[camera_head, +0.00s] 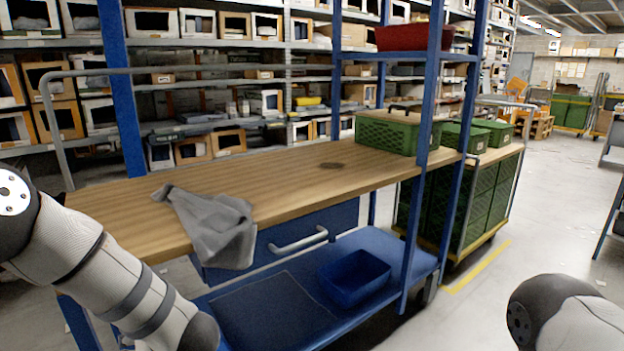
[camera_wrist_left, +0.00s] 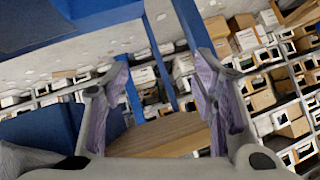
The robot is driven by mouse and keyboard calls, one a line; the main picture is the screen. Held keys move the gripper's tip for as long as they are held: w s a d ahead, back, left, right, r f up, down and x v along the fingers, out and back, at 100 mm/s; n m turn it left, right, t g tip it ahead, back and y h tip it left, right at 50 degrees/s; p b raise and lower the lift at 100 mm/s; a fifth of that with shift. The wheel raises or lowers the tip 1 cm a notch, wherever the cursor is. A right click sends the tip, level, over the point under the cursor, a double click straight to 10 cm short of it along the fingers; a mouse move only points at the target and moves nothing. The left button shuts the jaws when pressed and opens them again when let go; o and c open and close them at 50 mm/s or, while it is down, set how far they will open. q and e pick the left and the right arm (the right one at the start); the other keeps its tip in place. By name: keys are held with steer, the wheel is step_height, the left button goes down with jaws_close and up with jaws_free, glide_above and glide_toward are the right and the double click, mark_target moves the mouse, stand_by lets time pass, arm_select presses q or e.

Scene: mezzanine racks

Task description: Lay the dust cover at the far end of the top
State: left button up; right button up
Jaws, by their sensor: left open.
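The dust cover, a crumpled grey cloth (camera_head: 212,222), lies on the near left part of the wooden top (camera_head: 290,178). Part of it hangs over the front edge. My left arm comes in from the left, in front of the top, and its gripper is outside the head view. In the left wrist view my left gripper (camera_wrist_left: 165,75) is open, with nothing between its fingers. My right gripper is out of view; only part of that arm shows at lower right.
A green crate (camera_head: 388,135) stands at the top's far right end, behind a blue post (camera_head: 430,100). Below are a drawer handle (camera_head: 298,239) and a blue bin (camera_head: 355,278) on the lower shelf. Loaded racks stand behind.

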arm_select(q)
steer(key=s+d+f+m+g+h, duration=0.1)
steer(key=s+d+f+m+h, duration=0.15)
steer(key=s+f, duration=0.6)
steer(key=s+d+f+m+h, duration=0.2)
steer(key=s+d+f+h, duration=0.1)
steer(key=s+f, duration=0.5)
steer(key=s+d+r+m+g+h, duration=0.1)
steer(key=s+g, duration=0.6)
steer(key=s, duration=1.9)
steer(key=shift+d+h, duration=0.6)
steer(key=shift+h, duration=0.45)
steer(key=shift+m, duration=0.25)
